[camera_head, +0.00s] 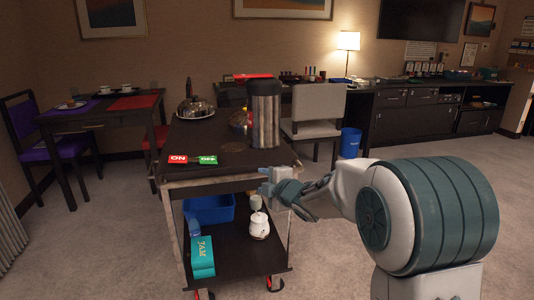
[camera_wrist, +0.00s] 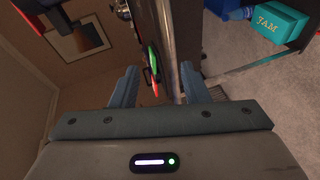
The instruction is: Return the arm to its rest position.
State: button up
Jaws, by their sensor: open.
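My arm stretches from the right of the head view toward the cart. My gripper (camera_head: 268,186) is at the cart's front right corner, near the edge of its top. In the wrist view my gripper (camera_wrist: 160,88) shows two blue-grey fingers spread apart. Nothing is held between them. The dark cart top edge (camera_wrist: 170,50) and a red and green sign lie beyond the fingers in that view. I cannot tell whether the gripper touches the cart.
The cart (camera_head: 165,167) carries a steel urn (camera_head: 265,115), a domed dish (camera_head: 196,103) and the red-green sign (camera_head: 192,160). Its lower shelf holds a blue bin (camera_head: 210,209), a teal JAM box (camera_head: 202,257) and a white pot (camera_head: 259,226). A chair (camera_head: 318,105) stands behind.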

jog(key=s+d+r+m+g+h+p, duration=0.2)
jog(key=s+d+r+m+h+p, duration=0.6)
jog(key=s+d+r+m+p, duration=0.5)
jog(key=s+d+r+m+g+p, duration=0.1)
jog(key=s+r+m+g+p, duration=0.1)
jog(key=s, duration=0.6)
jog(key=s+d+r+m+g+p, duration=0.2)
jog(key=s+r+m+g+p, duration=0.1)
jog(key=s+p, duration=0.3)
jog(key=s+d+r+m+g+p, duration=0.1)
jog(key=s+r+m+g+p, duration=0.1)
jog(key=s, duration=0.7)
jog(key=m+g+p, duration=0.1)
jog(key=m+p, duration=0.1)
jog(key=p, duration=0.1)
jog(key=shift+s+d+r+m, duration=0.3)
jog(key=shift+s+m, duration=0.1)
